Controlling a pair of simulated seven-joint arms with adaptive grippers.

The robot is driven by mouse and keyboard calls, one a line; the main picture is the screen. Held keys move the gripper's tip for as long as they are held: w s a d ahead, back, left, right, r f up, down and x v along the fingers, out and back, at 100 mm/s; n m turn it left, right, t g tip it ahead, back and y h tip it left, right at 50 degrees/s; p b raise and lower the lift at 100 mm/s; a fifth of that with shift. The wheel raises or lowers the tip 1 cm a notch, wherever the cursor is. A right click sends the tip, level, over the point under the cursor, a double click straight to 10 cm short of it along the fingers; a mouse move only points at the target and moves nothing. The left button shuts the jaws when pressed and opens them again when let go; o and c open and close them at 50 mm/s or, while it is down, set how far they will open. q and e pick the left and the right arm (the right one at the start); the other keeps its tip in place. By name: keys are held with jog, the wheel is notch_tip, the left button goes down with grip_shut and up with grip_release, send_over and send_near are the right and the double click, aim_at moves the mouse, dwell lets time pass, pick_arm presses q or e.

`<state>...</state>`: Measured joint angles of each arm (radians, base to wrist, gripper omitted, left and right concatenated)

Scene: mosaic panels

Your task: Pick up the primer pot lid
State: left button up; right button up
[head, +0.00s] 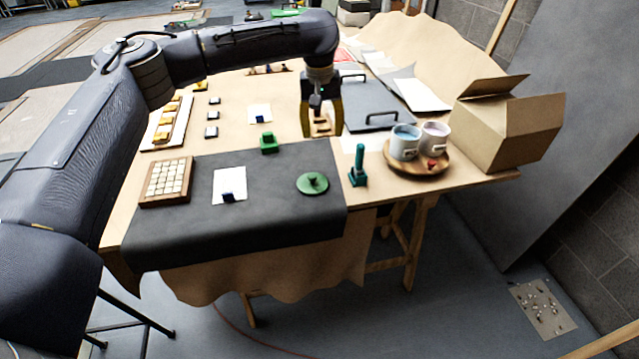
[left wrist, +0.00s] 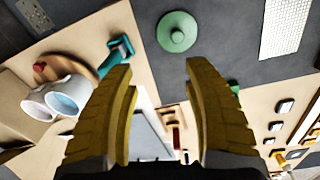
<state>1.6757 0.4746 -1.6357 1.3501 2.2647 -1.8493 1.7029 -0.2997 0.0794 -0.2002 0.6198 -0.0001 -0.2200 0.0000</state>
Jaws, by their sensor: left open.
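The primer pot lid looks to be the round green disc with a small knob (head: 312,183), lying flat on the dark mat (head: 265,225) near its right side. It also shows in the left wrist view (left wrist: 177,32), beyond the fingertips and near the top edge. My left gripper (head: 321,133) points down behind the lid, above the far part of the table. Its yellow fingers are spread in the left wrist view (left wrist: 162,70), with nothing between them. It is apart from the lid. My right gripper is not in view.
A teal upright tool (head: 358,167) stands right of the lid. A wooden tray (head: 441,168) with two cups and an open cardboard box (head: 507,133) are farther right.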

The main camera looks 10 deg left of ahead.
aim_at(312, 175)
pick_arm(q)
jog(key=a+f, duration=0.1)
jog(key=f, duration=0.4)
jog(key=a+f+m, duration=0.1)
jog(key=f, duration=0.5)
jog(key=a+f+m, duration=0.1)
jog(key=f, duration=0.5)
jog(key=shift+s+y, duration=0.1)
jog(key=shift+y, duration=0.2)
grip_shut()
dwell(0.3)
